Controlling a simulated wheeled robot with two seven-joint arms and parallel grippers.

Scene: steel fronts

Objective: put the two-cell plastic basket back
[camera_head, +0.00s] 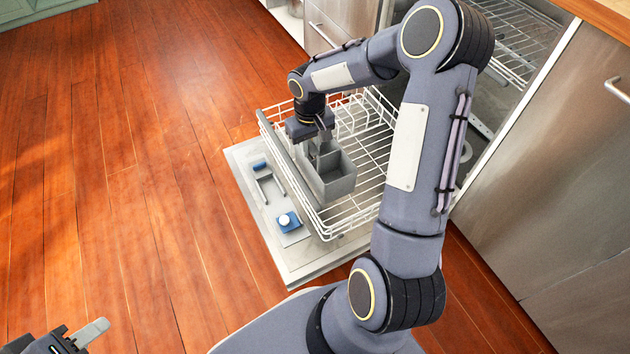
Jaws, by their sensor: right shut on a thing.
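The grey two-cell plastic basket (337,184) is at the front of the white wire dishwasher rack (374,152). It looks upright, with one open cell facing up towards me. My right gripper (322,138) reaches down from above and is shut on the basket at its far end, around the middle divider or handle. The gripper hides part of the far cell. I cannot tell whether the basket's bottom touches the rack wires. My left gripper (88,336) is low at the bottom left corner, over the floor and far from the basket. Only part of it shows.
The open dishwasher door (300,262) lies flat under the pulled-out rack, with dispenser parts (287,221) on its inner face. My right arm crosses in front of the rack's right side. Steel fronts (560,170) stand at the right. The wooden floor (130,190) at left is clear.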

